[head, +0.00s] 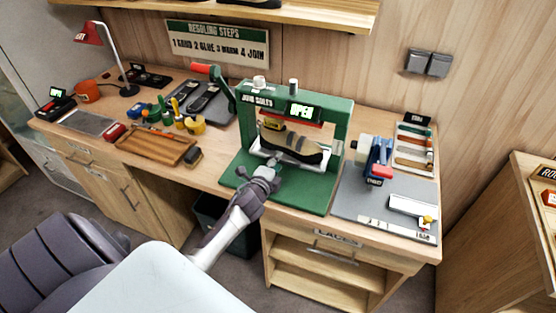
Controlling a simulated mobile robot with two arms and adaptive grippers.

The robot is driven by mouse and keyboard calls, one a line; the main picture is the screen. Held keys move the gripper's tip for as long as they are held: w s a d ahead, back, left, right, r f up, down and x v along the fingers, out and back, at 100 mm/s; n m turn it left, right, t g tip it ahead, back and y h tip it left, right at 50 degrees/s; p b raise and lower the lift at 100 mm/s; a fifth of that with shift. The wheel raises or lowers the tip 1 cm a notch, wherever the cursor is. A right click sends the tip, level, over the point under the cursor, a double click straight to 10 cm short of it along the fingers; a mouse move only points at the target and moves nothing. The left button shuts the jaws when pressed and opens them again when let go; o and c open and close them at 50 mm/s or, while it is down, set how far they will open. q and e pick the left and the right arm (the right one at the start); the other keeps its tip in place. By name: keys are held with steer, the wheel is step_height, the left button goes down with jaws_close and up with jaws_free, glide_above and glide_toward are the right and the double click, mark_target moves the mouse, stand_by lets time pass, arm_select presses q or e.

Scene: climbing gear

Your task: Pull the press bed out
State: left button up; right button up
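The green press (342,120) stands on the workbench, with a red-tipped lever at its upper left and a lit display reading "OPEN". The pale press bed (325,160) sits low inside the press frame. A dark climbing shoe (300,146) with tan bands lies on it, under the press head. My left gripper (272,166) is at the front edge of the bed, over the green base. Its fingers are small here and overlap the bed's front, so I cannot tell whether they are closed on it. My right gripper is out of view.
A wooden tray (150,150), a brush (193,157) and small tubs lie left of the press. A grey mat (358,195) with a blue tool (378,160) is close on its right. The bench's front edge is just before the press base, with open shelves below.

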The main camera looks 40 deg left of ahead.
arm_select(q)
steer(key=shift+w+a+f, duration=0.15)
steer(key=shift+w, duration=0.45)
jaws_close()
